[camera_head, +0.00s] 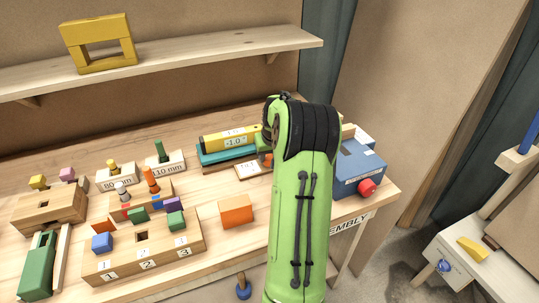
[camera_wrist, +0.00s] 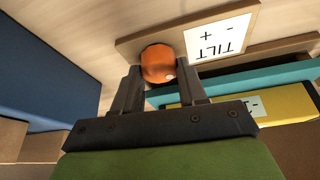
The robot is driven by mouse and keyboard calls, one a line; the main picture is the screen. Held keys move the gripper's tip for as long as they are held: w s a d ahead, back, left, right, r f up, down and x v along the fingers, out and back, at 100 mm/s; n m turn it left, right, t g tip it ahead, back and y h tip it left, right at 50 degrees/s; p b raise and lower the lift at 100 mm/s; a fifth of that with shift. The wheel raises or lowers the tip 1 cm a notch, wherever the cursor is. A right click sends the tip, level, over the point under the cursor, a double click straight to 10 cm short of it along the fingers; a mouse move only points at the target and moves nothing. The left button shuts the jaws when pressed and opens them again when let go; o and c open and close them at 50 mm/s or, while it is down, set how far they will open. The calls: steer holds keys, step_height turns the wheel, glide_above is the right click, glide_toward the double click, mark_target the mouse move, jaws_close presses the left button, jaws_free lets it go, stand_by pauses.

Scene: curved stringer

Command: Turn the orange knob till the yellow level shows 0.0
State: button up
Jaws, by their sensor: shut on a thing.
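The yellow level (camera_head: 229,138) lies on a teal block (camera_head: 228,155) at the back of the bench; its display appears to read -1.0°. The orange knob (camera_wrist: 158,63) sits on a wooden plate beside a white card (camera_wrist: 220,36) marked "TILT", plus and minus. My gripper (camera_wrist: 160,79) is shut on the orange knob, one dark finger on each side. In the head view the knob (camera_head: 268,160) shows just left of my green arm, which hides my gripper. In the wrist view the level (camera_wrist: 285,104) is partly hidden by my gripper.
A blue box (camera_head: 356,170) with a red button (camera_head: 367,187) stands right of my arm. An orange block (camera_head: 236,211) lies in front. Wooden blocks with coloured pegs (camera_head: 143,250) fill the left of the bench. A shelf (camera_head: 180,61) hangs above.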

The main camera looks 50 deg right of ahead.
steer(key=m+g+h, duration=0.1)
steer(key=m, duration=0.3)
steer(key=shift+w+a+m, duration=0.1)
steer(key=shift+m, duration=0.2)
steer(key=shift+m+g+h+p, duration=0.3)
steer(key=shift+m+g+p, duration=0.7)
steer(key=shift+m, duration=1.5)
steer(key=o, duration=1.1)
steer(key=shift+c, duration=0.2)
steer(key=p+v, duration=0.3)
steer(key=v, duration=1.2)
steer(key=shift+a+r, duration=0.2)
steer(key=shift+r, duration=0.15)
steer(key=shift+w, duration=0.15)
